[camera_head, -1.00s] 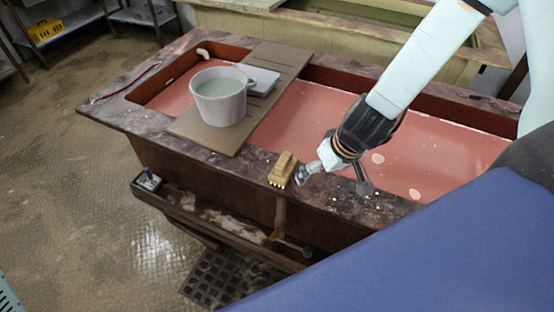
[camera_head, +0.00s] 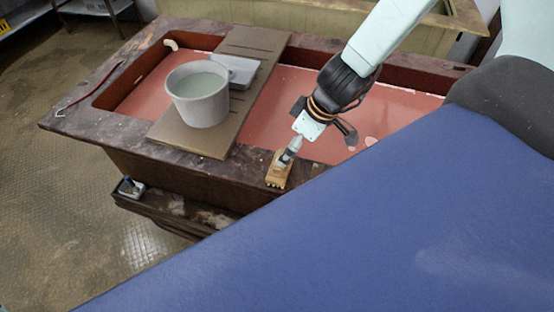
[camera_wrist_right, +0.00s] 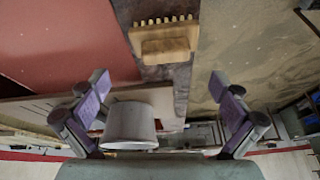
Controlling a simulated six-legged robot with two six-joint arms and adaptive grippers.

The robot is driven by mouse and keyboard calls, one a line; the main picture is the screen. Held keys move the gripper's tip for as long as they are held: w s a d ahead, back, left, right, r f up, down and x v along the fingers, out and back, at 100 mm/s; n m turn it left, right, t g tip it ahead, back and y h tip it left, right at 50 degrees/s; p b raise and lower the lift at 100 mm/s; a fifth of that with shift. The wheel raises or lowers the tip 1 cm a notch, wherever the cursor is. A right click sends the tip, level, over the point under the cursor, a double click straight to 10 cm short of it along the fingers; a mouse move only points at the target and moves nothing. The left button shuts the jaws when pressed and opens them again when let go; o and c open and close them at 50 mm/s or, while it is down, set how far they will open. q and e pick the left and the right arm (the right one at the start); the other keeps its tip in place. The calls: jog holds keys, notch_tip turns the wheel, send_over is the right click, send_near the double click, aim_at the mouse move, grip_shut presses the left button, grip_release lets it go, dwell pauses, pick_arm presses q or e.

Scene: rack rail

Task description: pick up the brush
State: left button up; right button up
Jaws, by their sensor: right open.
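The brush (camera_head: 278,174), a small wooden block with bristles, lies on the near rim of the red-lined basin (camera_head: 388,103). My right gripper (camera_head: 318,146) is open and empty, with one finger overlapping the brush's far end in the head view. I cannot tell there whether they touch. In the right wrist view the brush (camera_wrist_right: 164,42) shows whole, bristles along its upper edge. It lies beyond the open fingers (camera_wrist_right: 160,88), roughly centred between them. My left gripper is not in view.
A white bucket (camera_head: 199,95) stands on a brown board (camera_head: 252,44) laid across the basin, with a pale tray (camera_head: 240,72) beside it. A low ledge (camera_head: 172,204) runs along the basin's front. A red cord-like item (camera_head: 92,88) lies on the left rim.

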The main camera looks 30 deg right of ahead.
jog(key=shift+s+a+r+n, duration=0.15)
jog(key=shift+s+a+n, duration=0.15)
jog(key=shift+n, duration=0.3)
jog(key=shift+a+n, duration=0.1)
jog(key=shift+n, duration=0.2)
jog(key=shift+d+b+x, duration=0.2)
jog(key=shift+b+x, duration=0.65)
jog(key=shift+b, duration=0.15)
jog(key=shift+w+a+f+b, duration=0.15)
jog(key=shift+a+f+b, duration=0.1)
jog(key=shift+f+b, duration=0.55)
jog(key=b+x, duration=0.2)
jog(key=b, duration=0.1)
jog(key=shift+d+f, duration=0.15)
jog(key=shift+f, duration=0.05)
jog(key=b+x, duration=0.2)
jog(key=b, duration=0.1)
jog(key=shift+w+f, duration=0.1)
jog(key=shift+f, duration=0.05)
